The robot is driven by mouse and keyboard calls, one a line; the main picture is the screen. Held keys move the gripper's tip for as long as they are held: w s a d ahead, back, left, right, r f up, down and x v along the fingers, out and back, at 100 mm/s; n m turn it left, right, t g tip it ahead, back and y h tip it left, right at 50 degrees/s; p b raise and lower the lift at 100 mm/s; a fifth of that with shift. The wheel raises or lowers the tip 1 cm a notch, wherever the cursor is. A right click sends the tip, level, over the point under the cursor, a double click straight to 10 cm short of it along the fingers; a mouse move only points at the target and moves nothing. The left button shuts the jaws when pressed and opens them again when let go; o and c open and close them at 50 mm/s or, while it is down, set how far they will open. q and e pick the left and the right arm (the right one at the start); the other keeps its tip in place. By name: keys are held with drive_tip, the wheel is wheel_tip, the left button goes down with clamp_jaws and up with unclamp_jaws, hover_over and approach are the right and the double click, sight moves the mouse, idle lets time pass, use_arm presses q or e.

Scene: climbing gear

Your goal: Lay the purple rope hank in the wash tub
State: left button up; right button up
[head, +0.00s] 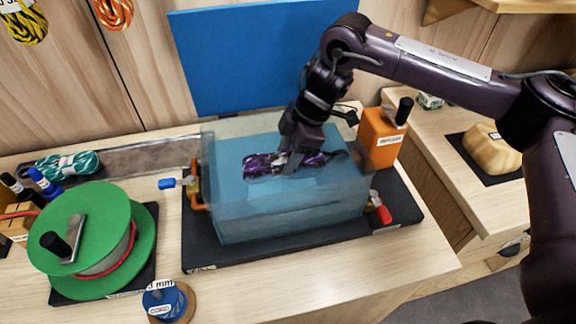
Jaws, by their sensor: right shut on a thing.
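The purple rope hank (262,164) lies lengthwise across the gripper, within the outline of the clear blue-tinted wash tub (285,217) in the head view. My right gripper (290,166) points down from above and is shut on the hank near its middle. The fingers hide part of the hank. I cannot tell whether the hank touches the tub's floor or hangs above it. The tub stands on a black mat, with an orange fitting on its left end. My left gripper is not in view.
A green reel (85,235) stands left of the tub, with a teal rope hank (68,165) behind it. A small blue spool (168,301) is at the front edge. An orange box (380,138) stands at the tub's back right. A blue panel (262,55) rises behind.

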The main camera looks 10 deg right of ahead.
wheel_tip(320, 180, down, 4)
drive_tip(key=shift+f+p, duration=0.1)
drive_tip(key=shift+p, duration=0.3)
drive_tip(key=shift+f, duration=0.2)
drive_tip(key=shift+f, duration=0.25)
drive_tip(key=o, duration=1.3)
